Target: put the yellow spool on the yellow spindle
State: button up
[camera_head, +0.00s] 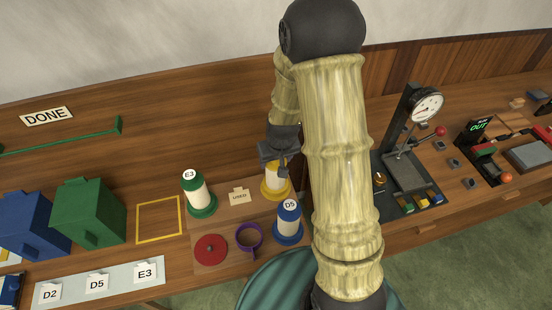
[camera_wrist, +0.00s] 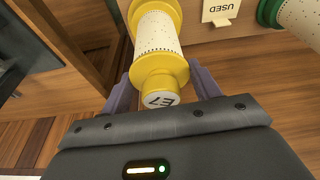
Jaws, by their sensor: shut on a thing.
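The yellow spool (camera_head: 276,181) has a white wound middle and yellow ends, and stands about upright at the back right of the wooden board. My gripper (camera_head: 278,163) is shut on its top end from above. In the wrist view the spool (camera_wrist: 157,42) runs away from my gripper (camera_wrist: 162,84), with a label reading E7 on its near end between the fingers. The yellow spindle cannot be made out; the spool and gripper cover that spot. I cannot tell whether the spool's lower flange rests on the board or is just above it.
A green spool E3 (camera_head: 198,193) and a blue spool D5 (camera_head: 288,222) stand close by. A USED tag (camera_head: 240,196), a red disc (camera_head: 210,249) and a purple piece (camera_head: 249,237) are on the board. A dial gauge stand (camera_head: 407,165) is to the right.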

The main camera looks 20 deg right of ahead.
jog(key=shift+f, duration=0.25)
jog(key=o, duration=1.6)
jog(key=shift+r+p, duration=2.15)
jog(key=shift+r, duration=0.9)
jog(key=shift+s+r+b, duration=0.25)
jog(key=shift+s+b, duration=0.1)
jog(key=shift+s, duration=0.05)
jog(key=shift+m+g, duration=0.3)
jog(key=s+r+b, duration=0.1)
jog(key=s, duration=0.3)
jog(key=s+r+b, duration=0.2)
jog(key=s, duration=0.3)
jog(key=s+r+b, duration=0.1)
jog(key=s, duration=0.3)
jog(key=shift+s+r+b, duration=0.15)
jog(key=shift+r+b, duration=0.2)
